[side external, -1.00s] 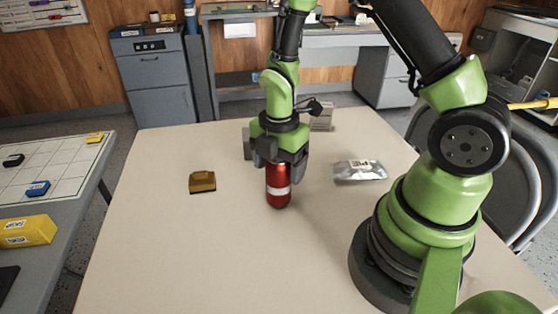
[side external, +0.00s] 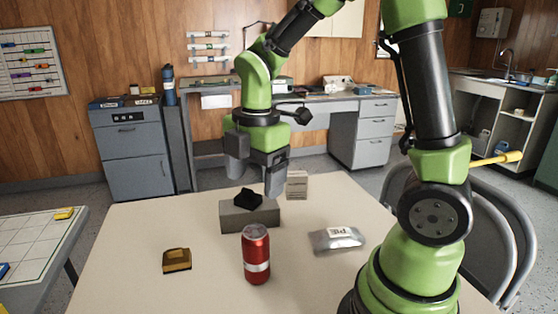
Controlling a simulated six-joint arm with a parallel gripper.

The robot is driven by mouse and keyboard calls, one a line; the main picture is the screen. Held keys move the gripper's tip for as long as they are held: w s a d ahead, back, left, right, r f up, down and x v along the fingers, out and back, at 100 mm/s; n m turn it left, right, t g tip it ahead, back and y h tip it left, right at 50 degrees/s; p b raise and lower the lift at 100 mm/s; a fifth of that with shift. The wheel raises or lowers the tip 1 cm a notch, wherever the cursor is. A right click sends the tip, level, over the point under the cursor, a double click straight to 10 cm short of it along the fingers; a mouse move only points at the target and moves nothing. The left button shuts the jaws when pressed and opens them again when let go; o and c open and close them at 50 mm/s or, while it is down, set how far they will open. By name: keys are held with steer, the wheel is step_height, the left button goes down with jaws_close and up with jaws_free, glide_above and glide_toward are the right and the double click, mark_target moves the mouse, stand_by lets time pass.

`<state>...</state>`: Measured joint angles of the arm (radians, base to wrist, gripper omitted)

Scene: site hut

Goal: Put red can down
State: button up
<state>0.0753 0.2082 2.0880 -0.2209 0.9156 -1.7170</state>
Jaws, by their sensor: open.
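The red can (side external: 256,254) with a pale band stands upright on the beige table (side external: 135,240), near the middle of the side external view. My gripper (side external: 256,178) is open and empty above and behind the can in the picture. The can is fully in view.
A grey block (side external: 233,217) with a black object (side external: 248,198) on top stands behind the can. A small pale box (side external: 297,184) is farther back. A yellow-brown item (side external: 177,260) lies left of the can, and a silver pouch (side external: 337,239) lies to the right.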

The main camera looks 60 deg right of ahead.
steer(key=s+a+r+m+t+y, duration=0.1)
steer(key=s+a+r+m+t, duration=0.1)
steer(key=m, duration=0.8)
steer(key=s+a+r+m+t, duration=0.2)
steer(key=s+r+m+t, duration=0.2)
steer(key=s+r+m, duration=0.3)
steer(key=s+m, duration=0.2)
steer(key=m, duration=0.1)
steer(key=shift+a+r+y, duration=0.25)
steer(key=shift+r+y, duration=0.05)
steer(key=shift+y, duration=0.1)
